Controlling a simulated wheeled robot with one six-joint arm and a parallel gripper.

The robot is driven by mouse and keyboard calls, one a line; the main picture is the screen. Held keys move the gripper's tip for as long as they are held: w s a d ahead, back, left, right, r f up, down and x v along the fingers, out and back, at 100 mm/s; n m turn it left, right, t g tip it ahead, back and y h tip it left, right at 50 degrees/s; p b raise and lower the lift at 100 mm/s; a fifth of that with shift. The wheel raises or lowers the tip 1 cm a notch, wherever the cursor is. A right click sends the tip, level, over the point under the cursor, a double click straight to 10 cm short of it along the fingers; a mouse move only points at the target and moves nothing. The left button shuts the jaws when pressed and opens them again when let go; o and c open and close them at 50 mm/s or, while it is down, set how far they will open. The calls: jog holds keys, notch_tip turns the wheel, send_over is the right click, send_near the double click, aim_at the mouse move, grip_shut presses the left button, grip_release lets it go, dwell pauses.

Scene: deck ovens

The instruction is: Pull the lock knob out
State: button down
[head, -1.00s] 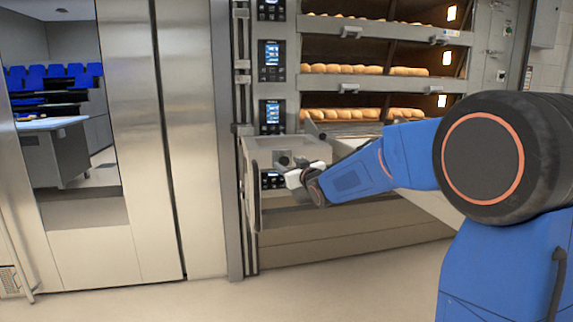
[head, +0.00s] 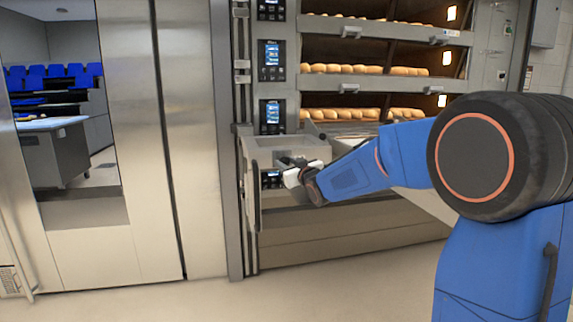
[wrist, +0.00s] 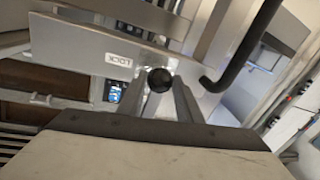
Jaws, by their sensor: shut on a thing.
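The lock knob (wrist: 159,80) is a black ball in the wrist view, in front of a grey metal plate (wrist: 80,50) with a small "LOCK" label (wrist: 118,60). My gripper (wrist: 170,100) has its two fingers at the knob, shut on it. In the head view my gripper (head: 290,172) is at the front of the grey housing below the lowest oven deck. The knob cannot be made out there, and its stem is hidden in the wrist view.
A black curved handle (wrist: 245,50) stands right of the knob in the wrist view. Oven decks with bread loaves (head: 365,69) are above the housing (head: 300,145). A control panel (head: 271,116) is at its upper left. The floor (head: 230,292) in front is clear.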

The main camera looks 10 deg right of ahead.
jog(key=shift+s+f, duration=0.1)
jog(key=shift+s, duration=0.7)
jog(key=c, duration=1.3)
grip_release()
jog(key=shift+s, duration=0.1)
jog(key=s+d, duration=0.1)
jog(key=s, duration=0.4)
jog(key=s+d, duration=0.1)
jog(key=s, duration=0.5)
jog(key=s+d, duration=0.1)
jog(key=s, duration=0.5)
jog(key=shift+d, duration=0.2)
